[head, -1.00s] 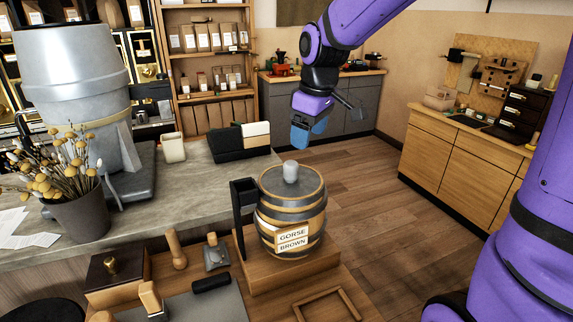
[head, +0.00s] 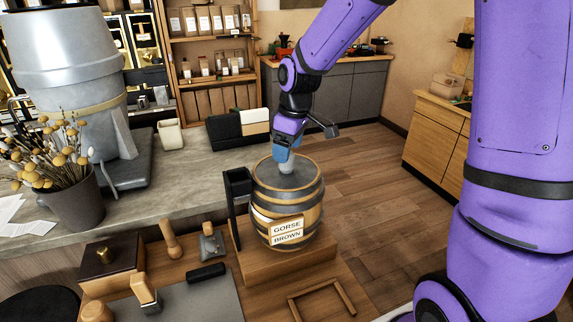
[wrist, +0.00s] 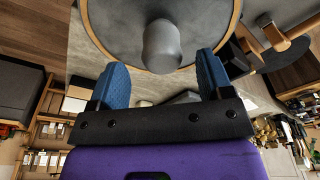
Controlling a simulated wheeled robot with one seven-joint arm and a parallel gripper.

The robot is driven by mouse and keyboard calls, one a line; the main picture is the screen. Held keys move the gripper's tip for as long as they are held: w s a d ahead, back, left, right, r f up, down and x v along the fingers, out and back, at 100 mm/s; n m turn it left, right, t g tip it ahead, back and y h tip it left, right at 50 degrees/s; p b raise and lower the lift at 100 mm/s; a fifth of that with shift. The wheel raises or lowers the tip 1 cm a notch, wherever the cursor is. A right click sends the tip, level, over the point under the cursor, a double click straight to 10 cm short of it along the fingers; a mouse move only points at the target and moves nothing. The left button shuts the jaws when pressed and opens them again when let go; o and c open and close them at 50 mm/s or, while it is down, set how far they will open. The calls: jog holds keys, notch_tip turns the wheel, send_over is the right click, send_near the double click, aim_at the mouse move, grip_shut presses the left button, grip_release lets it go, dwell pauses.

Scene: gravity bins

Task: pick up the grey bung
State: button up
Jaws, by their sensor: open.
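The grey bung (head: 287,167) stands upright in the dark top of a small wooden barrel (head: 286,232) labelled GORSE BROWN. My gripper (head: 284,156) is directly above and at the bung in the head view, and its blue fingers cover the bung's upper part. In the wrist view the bung (wrist: 161,47) shows whole, in front of the gap between the two blue fingertips (wrist: 160,72). The fingers are spread apart, with room on both sides of the bung. I see no finger touching it.
The barrel rests on a wooden block (head: 285,268) beside a black upright bracket (head: 238,190). A wooden box (head: 112,265) and several small tools lie at the left. A potted dried bouquet (head: 75,207) and a large grey urn (head: 70,65) stand on the counter (head: 190,172).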

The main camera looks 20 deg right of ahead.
jog(key=f, duration=0.4)
jog(key=shift+w+a, duration=0.1)
jog(key=shift+a, duration=0.2)
jog(key=shift+c, duration=0.5)
jog(key=c, duration=1.1)
jog(key=shift+r, duration=0.15)
jog(key=shift+c, duration=0.2)
jog(key=shift+r, duration=0.6)
notch_tip(320, 180, up, 2)
jog(key=shift+r, duration=0.1)
jog(key=s+a+r, duration=0.1)
jog(key=s+a, duration=0.3)
jog(key=s, duration=1.1)
jog(key=shift+s+a+r, duration=0.15)
jog(key=shift+s+r, duration=0.05)
jog(key=shift+s, duration=0.05)
